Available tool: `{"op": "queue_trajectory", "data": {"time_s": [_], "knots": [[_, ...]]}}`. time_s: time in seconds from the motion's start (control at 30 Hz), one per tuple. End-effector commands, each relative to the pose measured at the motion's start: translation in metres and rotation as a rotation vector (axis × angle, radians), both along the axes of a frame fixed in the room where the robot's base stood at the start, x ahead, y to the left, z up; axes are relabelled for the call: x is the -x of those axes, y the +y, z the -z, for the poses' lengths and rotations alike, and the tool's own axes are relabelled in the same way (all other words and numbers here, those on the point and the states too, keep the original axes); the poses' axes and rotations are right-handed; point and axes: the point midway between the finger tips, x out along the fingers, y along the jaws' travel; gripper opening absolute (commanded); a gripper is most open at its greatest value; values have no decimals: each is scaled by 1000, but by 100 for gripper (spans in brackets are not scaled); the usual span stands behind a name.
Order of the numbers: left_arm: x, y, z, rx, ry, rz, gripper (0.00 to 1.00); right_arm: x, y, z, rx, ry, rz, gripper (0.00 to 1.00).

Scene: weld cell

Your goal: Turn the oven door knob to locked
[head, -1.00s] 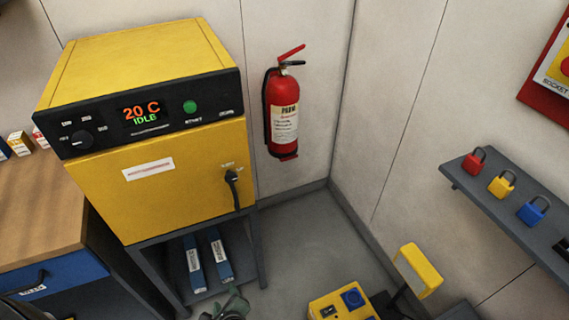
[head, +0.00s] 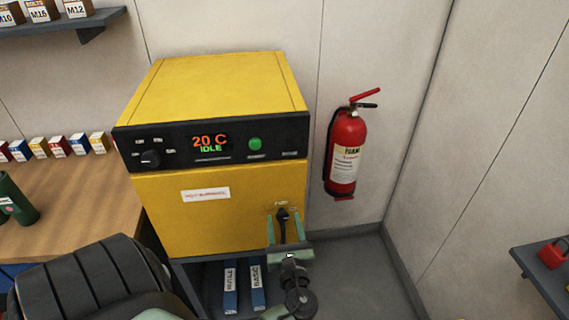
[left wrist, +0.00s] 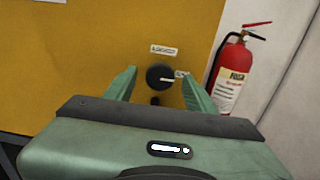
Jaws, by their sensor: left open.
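The yellow oven (head: 215,215) stands against the wall, its door shut. The black door knob (head: 283,214) is at the door's right side and also shows in the left wrist view (left wrist: 160,77). Its white pointer line points right, toward a small label partly hidden by a finger; another label (left wrist: 163,50) is above the knob. My left gripper (head: 287,211) is open in front of the door, its green fingers one on each side of the knob, not closed on it. In the left wrist view both fingertips (left wrist: 159,69) flank the knob. My right gripper is not in view.
A red fire extinguisher (head: 346,155) hangs on the wall right of the oven. A wooden bench (head: 75,195) with small boxes and a green cylinder (head: 14,200) is at left. A shelf with a red padlock (head: 553,252) is at lower right.

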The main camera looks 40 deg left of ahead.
Motion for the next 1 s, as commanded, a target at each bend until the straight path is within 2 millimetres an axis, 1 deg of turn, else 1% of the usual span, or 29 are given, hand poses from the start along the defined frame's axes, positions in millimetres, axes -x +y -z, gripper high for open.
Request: {"op": "queue_trajectory", "data": {"time_s": [0.1, 0.37, 0.4, 0.47, 0.5, 0.57, 0.83, 1.0], "knots": [[-5, 5, 0, 0, 0, 1, 55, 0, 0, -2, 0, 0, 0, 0], [-5, 6, 0, 1, 0, 1, 55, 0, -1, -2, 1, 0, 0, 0], [-5, 6, 0, 1, 0, 1, 44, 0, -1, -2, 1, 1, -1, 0], [-5, 6, 1, 1, 0, 1, 27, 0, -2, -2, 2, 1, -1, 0], [-5, 6, 1, 1, 0, 1, 16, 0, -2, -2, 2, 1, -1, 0], [-5, 6, 1, 1, 0, 1, 0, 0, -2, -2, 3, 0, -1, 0], [-5, 6, 1, 15, -17, 1, 0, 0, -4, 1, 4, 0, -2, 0], [-5, 6, 2, 58, -70, 1, 0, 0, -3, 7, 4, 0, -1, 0]]}}
